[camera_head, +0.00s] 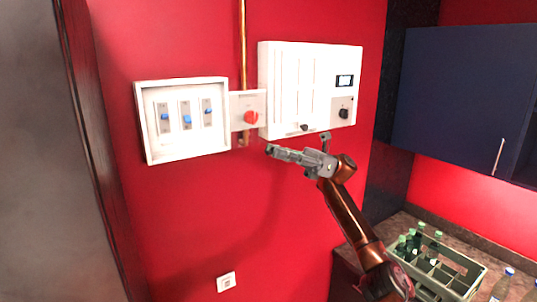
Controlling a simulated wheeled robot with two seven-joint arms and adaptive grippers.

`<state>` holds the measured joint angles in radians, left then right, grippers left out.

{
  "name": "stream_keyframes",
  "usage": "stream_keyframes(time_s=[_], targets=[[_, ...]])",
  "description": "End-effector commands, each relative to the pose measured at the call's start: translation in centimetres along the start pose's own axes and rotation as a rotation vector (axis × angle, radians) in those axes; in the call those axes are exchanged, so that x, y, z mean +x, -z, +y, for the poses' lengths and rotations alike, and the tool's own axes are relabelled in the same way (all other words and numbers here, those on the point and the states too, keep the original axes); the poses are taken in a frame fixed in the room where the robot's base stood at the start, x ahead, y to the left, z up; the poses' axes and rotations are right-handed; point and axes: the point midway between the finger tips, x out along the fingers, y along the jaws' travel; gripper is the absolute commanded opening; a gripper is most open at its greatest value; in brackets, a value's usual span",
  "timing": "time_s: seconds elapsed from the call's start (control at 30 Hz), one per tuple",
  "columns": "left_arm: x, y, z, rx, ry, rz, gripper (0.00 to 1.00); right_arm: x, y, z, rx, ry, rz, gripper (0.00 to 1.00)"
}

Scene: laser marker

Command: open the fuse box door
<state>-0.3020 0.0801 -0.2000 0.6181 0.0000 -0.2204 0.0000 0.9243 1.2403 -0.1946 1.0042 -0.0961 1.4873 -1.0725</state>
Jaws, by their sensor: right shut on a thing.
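A shallow white box (152,132) hangs on the red wall at the left, with several switches with blue levers (187,120) showing inside its frame. No separate door panel can be made out on it. A larger white box (292,85) with a small display and a black knob hangs to its right. My right gripper (272,150) reaches up from the lower right, its tips pointing left, just below the boxes. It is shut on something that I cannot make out. My left gripper is not in view.
A small panel with a red knob (251,117) sits between the boxes under a copper pipe (242,45). A dark cabinet (455,95) hangs at right. A bottle crate (462,282) stands on the counter. A wall socket (226,282) is low on the open red wall.

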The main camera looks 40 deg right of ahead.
Motion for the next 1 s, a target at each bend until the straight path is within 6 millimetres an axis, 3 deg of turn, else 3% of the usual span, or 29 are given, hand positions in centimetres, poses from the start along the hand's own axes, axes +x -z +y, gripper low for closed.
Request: stream_keyframes(time_s=[0.27, 0.3, 0.53, 0.83, 1.0], targets=[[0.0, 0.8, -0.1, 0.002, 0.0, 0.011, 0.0, 0.1, -0.3, 0.0, -0.002, 0.001, -0.005, 0.0], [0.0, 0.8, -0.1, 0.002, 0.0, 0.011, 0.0, 0.1, -0.2, 0.0, -0.002, 0.001, -0.005, 0.21], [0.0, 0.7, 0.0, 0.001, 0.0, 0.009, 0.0, 0.1, -0.1, -0.1, -0.001, -0.001, -0.003, 0.36], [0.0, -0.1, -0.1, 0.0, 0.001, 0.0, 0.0, -0.1, -0.1, -0.1, 0.0, 0.0, -0.002, 0.36], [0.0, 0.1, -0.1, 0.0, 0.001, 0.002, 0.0, -2.0, -0.1, -0.2, -0.001, 0.003, -0.004, 0.36]])
